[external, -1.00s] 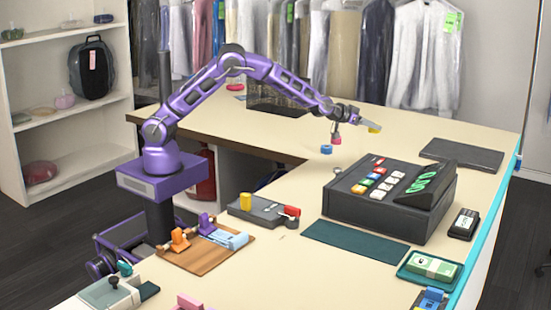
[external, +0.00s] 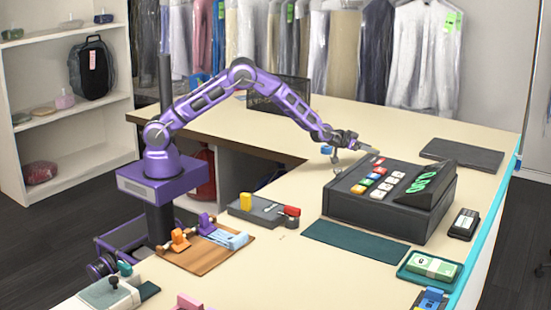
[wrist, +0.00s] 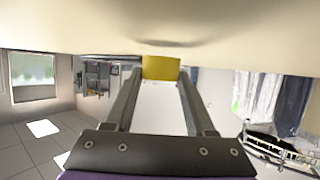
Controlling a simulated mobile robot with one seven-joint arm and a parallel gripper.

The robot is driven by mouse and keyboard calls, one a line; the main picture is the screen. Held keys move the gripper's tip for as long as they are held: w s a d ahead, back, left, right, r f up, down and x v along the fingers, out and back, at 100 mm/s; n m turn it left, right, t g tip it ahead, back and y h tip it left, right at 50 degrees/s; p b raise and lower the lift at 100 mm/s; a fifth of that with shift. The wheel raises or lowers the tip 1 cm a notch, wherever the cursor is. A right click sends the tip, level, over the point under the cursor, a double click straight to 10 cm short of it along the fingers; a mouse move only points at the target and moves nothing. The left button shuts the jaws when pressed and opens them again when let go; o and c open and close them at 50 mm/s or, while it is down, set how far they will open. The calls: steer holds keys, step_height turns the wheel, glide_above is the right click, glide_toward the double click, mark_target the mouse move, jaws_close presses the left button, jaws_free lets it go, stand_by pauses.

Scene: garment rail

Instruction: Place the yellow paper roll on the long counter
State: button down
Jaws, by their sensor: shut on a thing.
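The yellow paper roll (wrist: 160,67) is between the fingertips of my gripper (wrist: 160,80) in the wrist view. The gripper is shut on it. The long counter (wrist: 100,25) fills the top of that view, with a dark shadow on it close to the roll. I cannot tell whether the roll touches the counter. In the external view my gripper (external: 370,149) is low, just behind the black cash register, over the counter (external: 425,127). The roll itself is hidden there.
The cash register (external: 385,215) stands directly in front of my gripper. A small blue roll (external: 326,150) sits to the left. A dark flat pad (external: 461,155) lies to the right. A grey tray (external: 268,210) holds a yellow cylinder (external: 246,201). The counter behind the gripper is clear.

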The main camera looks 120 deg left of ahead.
steer(key=shift+f+b, duration=0.65)
steer(key=c, duration=0.5)
jaws_free()
steer(key=shift+o, duration=1.3)
steer(key=shift+f, duration=0.15)
steer(key=shift+s, duration=0.1)
steer(key=shift+r+p, duration=0.25)
steer(key=shift+p, duration=0.15)
steer(key=v, duration=1.2)
steer(key=shift+r, duration=0.45)
